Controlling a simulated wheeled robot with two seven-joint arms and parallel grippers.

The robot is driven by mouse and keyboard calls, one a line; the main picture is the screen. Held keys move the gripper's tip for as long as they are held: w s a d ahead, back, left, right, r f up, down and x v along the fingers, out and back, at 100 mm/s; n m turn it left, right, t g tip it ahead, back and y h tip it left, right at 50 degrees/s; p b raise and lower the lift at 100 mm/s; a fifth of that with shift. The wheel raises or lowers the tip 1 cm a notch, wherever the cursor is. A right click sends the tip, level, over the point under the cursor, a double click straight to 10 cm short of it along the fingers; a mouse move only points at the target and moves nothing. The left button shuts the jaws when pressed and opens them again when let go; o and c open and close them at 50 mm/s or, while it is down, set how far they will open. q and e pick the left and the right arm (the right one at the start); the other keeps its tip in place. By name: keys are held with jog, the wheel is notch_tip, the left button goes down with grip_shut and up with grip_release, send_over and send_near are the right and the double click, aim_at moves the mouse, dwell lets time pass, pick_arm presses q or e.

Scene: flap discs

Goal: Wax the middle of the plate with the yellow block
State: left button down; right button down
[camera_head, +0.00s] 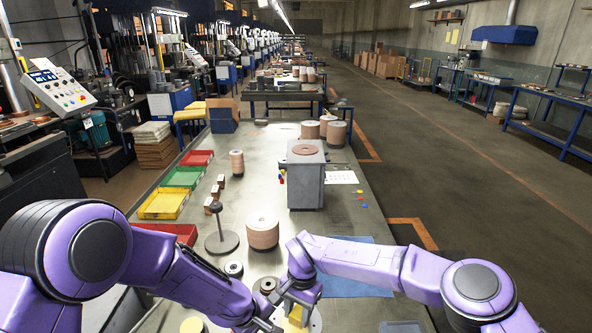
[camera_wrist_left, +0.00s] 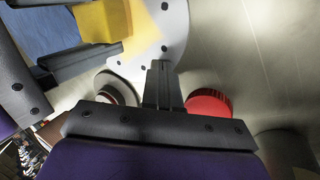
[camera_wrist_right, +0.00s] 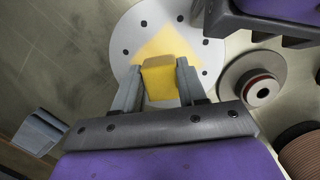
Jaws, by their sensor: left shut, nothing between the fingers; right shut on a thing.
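The yellow block (camera_wrist_right: 158,80) is held between the fingers of my right gripper (camera_wrist_right: 157,84). The round, light grey plate (camera_wrist_right: 130,35) has dark holes near its rim; it also shows in the left wrist view (camera_wrist_left: 172,38). A pale yellow patch (camera_wrist_right: 172,43) covers part of the plate's middle. The block is over the plate; I cannot tell whether it touches it. In the head view the block (camera_head: 296,314) and my right gripper (camera_head: 298,304) are at the bottom centre. My left gripper (camera_wrist_left: 162,82) is shut and empty, beside the plate.
A round disc with a red ring (camera_wrist_right: 262,88) lies beside the plate. A red round lid (camera_wrist_left: 208,103) is near my left gripper. A brown disc stack (camera_head: 263,232), a stand (camera_head: 221,241), a grey box (camera_head: 306,180) and coloured trays (camera_head: 165,204) stand farther back.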

jog(key=shift+s+d, duration=0.2)
jog(key=shift+s, duration=2.8)
jog(key=shift+w+a, duration=0.15)
jog(key=shift+w, duration=1.75)
jog(key=shift+w+a, duration=0.1)
jog(key=shift+w, duration=1.8)
jog(key=shift+r, duration=0.1)
jog(key=shift+r, duration=3.45)
